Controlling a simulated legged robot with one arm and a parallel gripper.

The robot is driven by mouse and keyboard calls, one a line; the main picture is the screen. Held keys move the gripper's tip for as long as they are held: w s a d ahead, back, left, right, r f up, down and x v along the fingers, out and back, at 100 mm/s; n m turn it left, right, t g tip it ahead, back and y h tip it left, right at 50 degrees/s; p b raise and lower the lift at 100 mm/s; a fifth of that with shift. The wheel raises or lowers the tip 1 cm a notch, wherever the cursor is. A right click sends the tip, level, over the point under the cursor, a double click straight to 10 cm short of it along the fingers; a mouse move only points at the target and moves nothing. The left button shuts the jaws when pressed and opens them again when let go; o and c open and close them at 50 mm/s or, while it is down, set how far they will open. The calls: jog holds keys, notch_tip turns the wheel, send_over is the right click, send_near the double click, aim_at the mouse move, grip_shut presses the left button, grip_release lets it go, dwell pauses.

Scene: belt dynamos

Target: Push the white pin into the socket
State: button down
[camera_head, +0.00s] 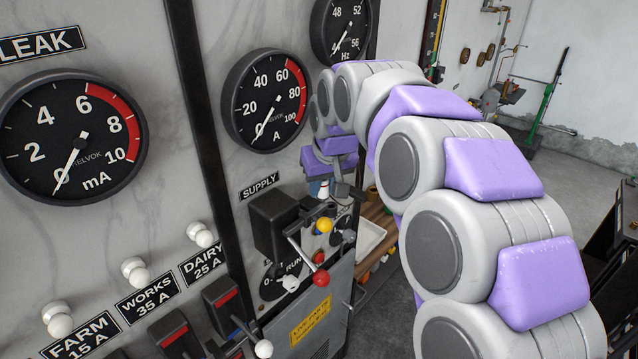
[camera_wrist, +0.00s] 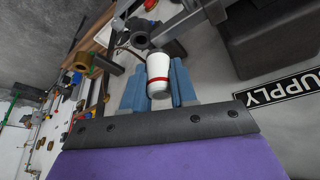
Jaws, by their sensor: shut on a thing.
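The white pin (camera_wrist: 160,68), with a red band round it, sits between the blue fingers of my gripper (camera_wrist: 160,88) in the wrist view. The gripper is shut on it. In the head view my gripper (camera_head: 322,182) hangs in front of the panel, below the ammeter, and a small white bit of the pin shows there. A grey, hollow round fitting (camera_wrist: 138,36), which may be the socket, lies just beyond the pin's far end in the wrist view. I cannot tell whether the two touch. In the head view the arm and nearby parts hide the socket.
A dark box (camera_head: 272,222) under the SUPPLY label (camera_head: 259,185) stands close on the left. A white tray (camera_head: 371,236) lies behind. Open floor is at the right.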

jog(key=shift+r, duration=0.35)
jog(key=shift+d+r, duration=0.15)
jog(key=shift+d, duration=0.05)
jog(key=shift+a, duration=0.2)
jog(key=shift+d, duration=0.9)
dwell(1.0)
jog(key=shift+f+b, duration=0.3)
jog(key=shift+f, duration=0.65)
